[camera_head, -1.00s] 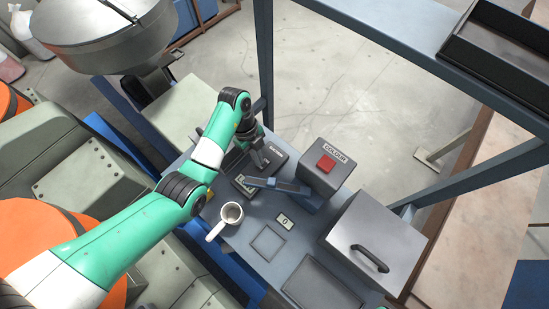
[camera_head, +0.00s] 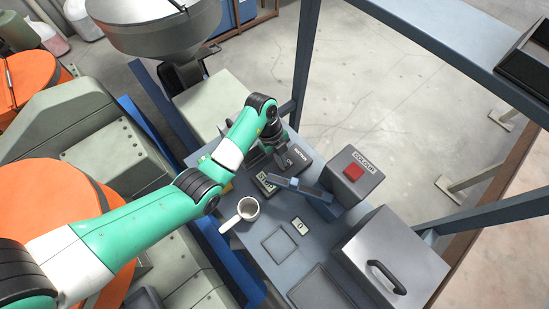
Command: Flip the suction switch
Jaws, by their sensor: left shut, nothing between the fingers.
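The suction switch (camera_head: 303,158) is a dark, low box with small white lettering on the bench, left of the box marked COLOUR. My left gripper (camera_head: 282,164) is shut and empty, pointing down at the left part of the switch box. It covers part of the box, so the lever and its position cannot be made out. I cannot tell whether the fingertips touch the switch. My right gripper is not in view.
A COLOUR box (camera_head: 349,181) with a red button stands to the right. A blue bar (camera_head: 298,187) lies just in front of the switch. Blue frame posts rise behind the bench.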

